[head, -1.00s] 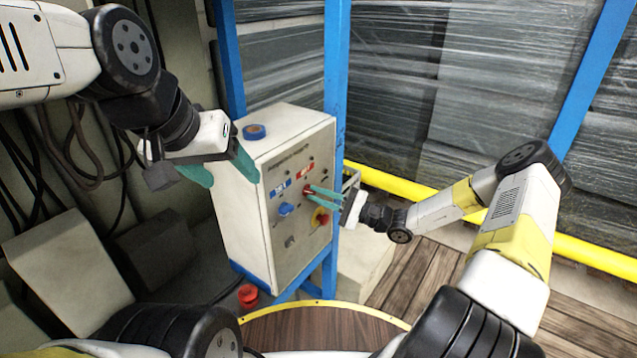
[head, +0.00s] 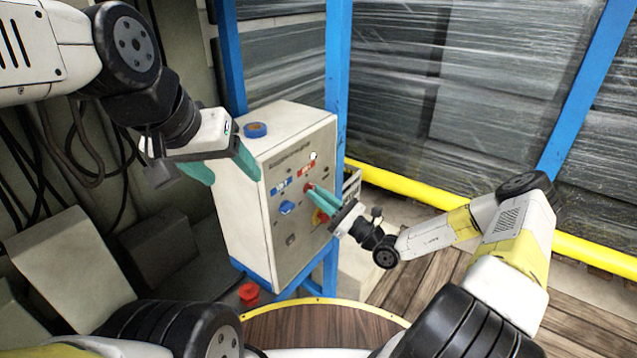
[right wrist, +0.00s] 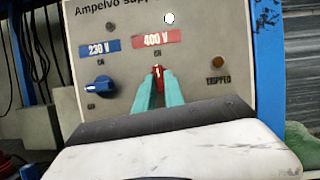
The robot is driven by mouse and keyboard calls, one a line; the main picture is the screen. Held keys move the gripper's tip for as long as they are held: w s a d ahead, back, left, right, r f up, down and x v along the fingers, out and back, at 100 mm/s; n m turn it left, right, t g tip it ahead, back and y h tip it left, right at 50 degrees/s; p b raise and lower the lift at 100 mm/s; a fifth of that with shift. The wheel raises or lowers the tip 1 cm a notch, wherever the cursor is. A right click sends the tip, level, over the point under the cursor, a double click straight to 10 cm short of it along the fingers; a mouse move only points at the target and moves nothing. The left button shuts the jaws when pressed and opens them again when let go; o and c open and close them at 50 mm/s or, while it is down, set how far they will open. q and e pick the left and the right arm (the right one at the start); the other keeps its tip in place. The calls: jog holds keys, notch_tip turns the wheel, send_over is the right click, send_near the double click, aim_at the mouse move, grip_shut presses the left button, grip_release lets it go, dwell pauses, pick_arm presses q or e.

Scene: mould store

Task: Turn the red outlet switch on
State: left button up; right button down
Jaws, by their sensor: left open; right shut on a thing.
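The red outlet switch (right wrist: 157,73) sits below the red 400 V label (right wrist: 157,39) on the front of the pale supply box (head: 238,215). In the right wrist view its handle stands upright, with its top towards the word ON. My right gripper (head: 311,189) is shut on this switch; its teal fingertips, also in the right wrist view (right wrist: 158,84), cover the handle's lower part. A round lamp (right wrist: 169,18) above the 400 V label looks bright white. My left gripper (head: 232,176) is open and empty beside the box's upper left side.
A blue switch (right wrist: 100,88) under the blue 230 V label (right wrist: 100,48) is left of the red one. A tape roll (head: 255,130) lies on the box. A blue post (head: 337,75) and yellow rail (head: 410,185) stand behind. A red object (head: 249,294) is low in front.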

jog(key=shift+m+t, duration=0.3)
jog(key=shift+m, duration=0.6)
jog(key=c, duration=1.4)
grip_release()
jog(key=shift+c, duration=0.2)
jog(key=v, duration=0.7)
jog(key=shift+s+d, duration=0.25)
jog(key=shift+s, duration=0.1)
